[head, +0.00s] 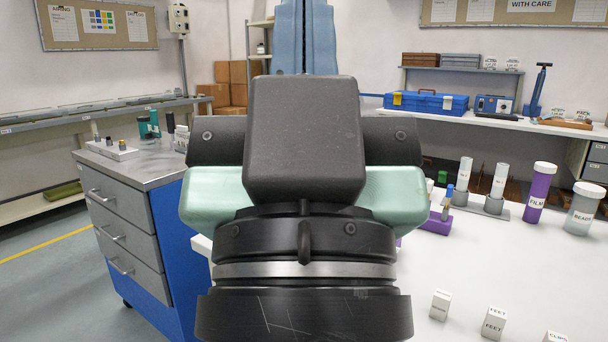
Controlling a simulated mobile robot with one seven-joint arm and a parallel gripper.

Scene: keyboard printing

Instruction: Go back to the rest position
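My arm's end fills the middle of the head view, close to the camera. What looks like my gripper (304,140) shows as a dark block with black parts on both sides and pale green parts below them. Its fingertips do not show, so I cannot tell whether it is open, shut or holding anything. A black round section with a silver ring sits below it. The white table (480,265) lies to the right, partly hidden behind my arm.
White labelled blocks (494,323) stand on the table's near part. A purple FILM jar (540,192), a grey BEADS jar (584,208) and white tubes (462,182) stand farther back. A blue drawer cabinet (172,235) stands left. Floor (50,270) at far left is clear.

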